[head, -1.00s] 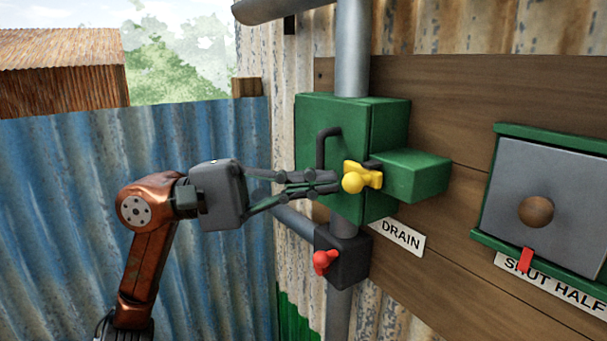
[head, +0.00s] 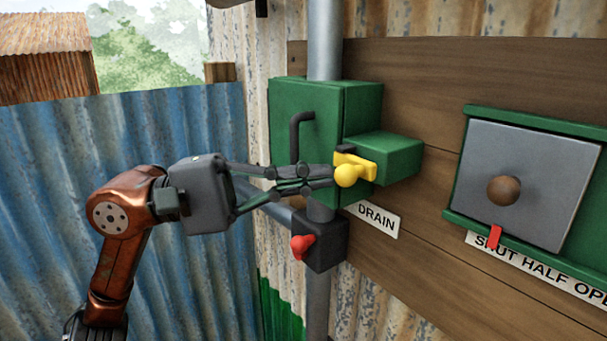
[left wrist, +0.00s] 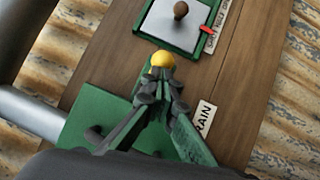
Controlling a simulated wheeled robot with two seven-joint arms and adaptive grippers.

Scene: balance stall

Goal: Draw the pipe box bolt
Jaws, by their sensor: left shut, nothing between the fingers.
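The green pipe box (head: 300,110) is mounted on a vertical grey pipe, with a dark handle (head: 297,133) on its front. A smaller green block (head: 388,158) juts from its right side. The yellow bolt (head: 346,176) with a round knob sits where the block meets the box. My left gripper (head: 333,177) is shut and empty, its fingertips right by the knob. In the left wrist view the yellow knob (left wrist: 162,60) shows just beyond the fingertips; I cannot tell whether they touch. My right gripper is not in view.
Below the box is a dark valve block (head: 326,245) with a red knob (head: 301,246). A DRAIN label (head: 377,219) is beside it. At right, a grey sliding panel (head: 530,175) with a brown knob sits in green rails. Blue corrugated fence (head: 60,200) stands at left.

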